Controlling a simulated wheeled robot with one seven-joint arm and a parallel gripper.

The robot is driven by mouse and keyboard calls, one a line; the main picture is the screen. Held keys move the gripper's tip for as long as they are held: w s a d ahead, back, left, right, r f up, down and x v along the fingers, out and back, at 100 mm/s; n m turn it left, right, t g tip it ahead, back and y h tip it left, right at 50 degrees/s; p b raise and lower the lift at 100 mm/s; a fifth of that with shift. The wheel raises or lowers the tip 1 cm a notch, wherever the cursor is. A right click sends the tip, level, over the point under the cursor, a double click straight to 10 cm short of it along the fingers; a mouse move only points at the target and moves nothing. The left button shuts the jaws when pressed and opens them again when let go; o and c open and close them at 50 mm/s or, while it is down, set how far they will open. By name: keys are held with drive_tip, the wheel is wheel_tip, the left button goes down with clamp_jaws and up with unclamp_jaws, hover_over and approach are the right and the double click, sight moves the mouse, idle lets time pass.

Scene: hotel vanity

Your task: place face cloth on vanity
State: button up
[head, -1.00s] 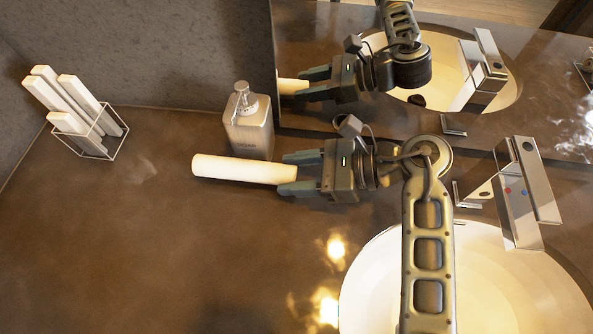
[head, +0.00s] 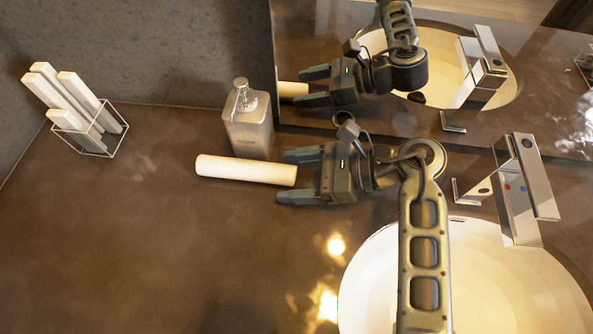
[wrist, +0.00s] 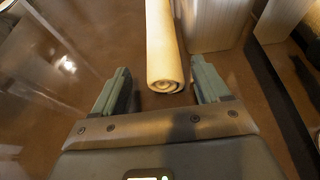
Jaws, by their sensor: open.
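The face cloth (head: 245,170) is a white roll lying on the brown vanity top (head: 150,240), in front of the soap dispenser. In the wrist view the roll (wrist: 162,45) points away from me, its spiral end near the fingertips. My gripper (head: 283,177) is open at the right end of the roll, with one finger on each side of that end. In the wrist view both fingers (wrist: 162,82) stand apart from the cloth, with gaps on both sides.
A soap dispenser (head: 249,125) stands just behind the roll, close to it. A mirror (head: 330,60) is behind, and the basin (head: 375,270) and faucet (head: 517,190) are at the right. The front left counter is clear.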

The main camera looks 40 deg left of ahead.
drive_tip(key=shift+r, duration=0.2)
drive_tip(key=b+v, duration=0.2)
drive_tip(key=v, duration=0.4)
drive_tip(key=shift+w+d, duration=0.25)
drive_tip(key=shift+d, duration=0.1)
drive_tip(key=shift+w+d+r, duration=0.1)
drive_tip(key=shift+d+r, duration=0.1)
drive_tip(key=shift+d, duration=0.05)
